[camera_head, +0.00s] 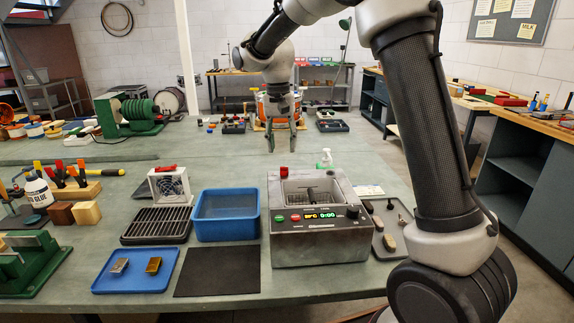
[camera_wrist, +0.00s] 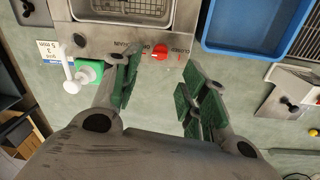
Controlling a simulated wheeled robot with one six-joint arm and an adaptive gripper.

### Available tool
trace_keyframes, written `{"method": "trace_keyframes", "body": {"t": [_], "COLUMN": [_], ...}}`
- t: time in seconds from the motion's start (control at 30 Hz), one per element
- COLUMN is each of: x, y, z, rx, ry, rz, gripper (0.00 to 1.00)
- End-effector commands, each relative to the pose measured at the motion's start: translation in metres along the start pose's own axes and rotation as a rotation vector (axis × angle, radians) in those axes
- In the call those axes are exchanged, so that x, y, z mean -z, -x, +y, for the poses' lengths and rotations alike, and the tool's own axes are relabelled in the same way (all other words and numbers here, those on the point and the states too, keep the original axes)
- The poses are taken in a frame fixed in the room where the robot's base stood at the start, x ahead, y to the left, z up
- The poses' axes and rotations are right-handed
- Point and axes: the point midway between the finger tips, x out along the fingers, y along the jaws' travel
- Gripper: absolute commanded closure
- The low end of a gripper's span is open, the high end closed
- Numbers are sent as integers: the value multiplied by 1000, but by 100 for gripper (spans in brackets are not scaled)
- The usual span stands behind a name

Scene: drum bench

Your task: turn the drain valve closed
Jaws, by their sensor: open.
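The drain valve is a small red knob (camera_wrist: 160,51) on the back edge of the grey metal cleaner tank (camera_wrist: 95,35), with small printed lettering beside it. In the head view the red knob (camera_head: 283,171) shows at the tank's back left corner, and the tank (camera_head: 320,250) stands on the bench. My gripper (camera_wrist: 160,68) is open and empty, its green-padded fingers spread on either side of the knob's line in the wrist view. In the head view my gripper (camera_head: 283,142) hangs behind the tank, apart from the knob. The knob's exact turn is hard to read.
A blue basin (camera_head: 226,214) stands left of the tank. A small white fan box (camera_head: 170,184) stands further left. The bench behind the tank is mostly clear.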

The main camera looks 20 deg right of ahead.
Motion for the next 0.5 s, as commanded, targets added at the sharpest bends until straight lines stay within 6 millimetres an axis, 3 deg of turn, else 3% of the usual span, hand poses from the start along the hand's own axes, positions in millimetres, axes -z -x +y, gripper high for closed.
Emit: {"method": "trace_keyframes", "body": {"t": [0.5], "x": [-1], "y": [-71], "z": [1], "rx": [-2], "ry": [-7], "rz": [-2], "gripper": [56]}}
